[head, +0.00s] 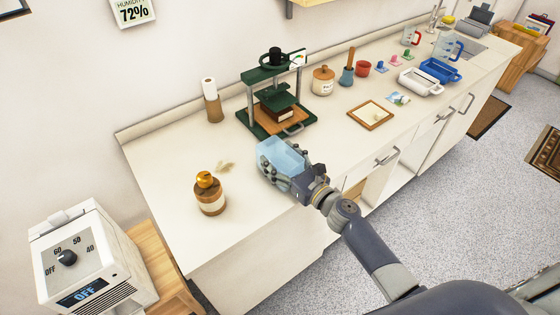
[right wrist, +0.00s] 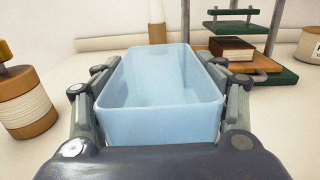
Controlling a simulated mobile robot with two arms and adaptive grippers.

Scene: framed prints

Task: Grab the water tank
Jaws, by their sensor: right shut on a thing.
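The water tank (head: 283,156) is a light blue, open-topped, see-through box at the front edge of the white counter. It also fills the middle of the right wrist view (right wrist: 160,112), where it looks empty. My right gripper (head: 278,170) is shut on it, with fingers along both long sides in the right wrist view (right wrist: 160,100). I cannot tell whether the tank touches the counter or is just above it. My left gripper is out of view.
A wooden frame (head: 370,115) and several small items lie to the right. A white dehumidifier (head: 85,262) is at lower left. The counter's left part is mostly clear.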

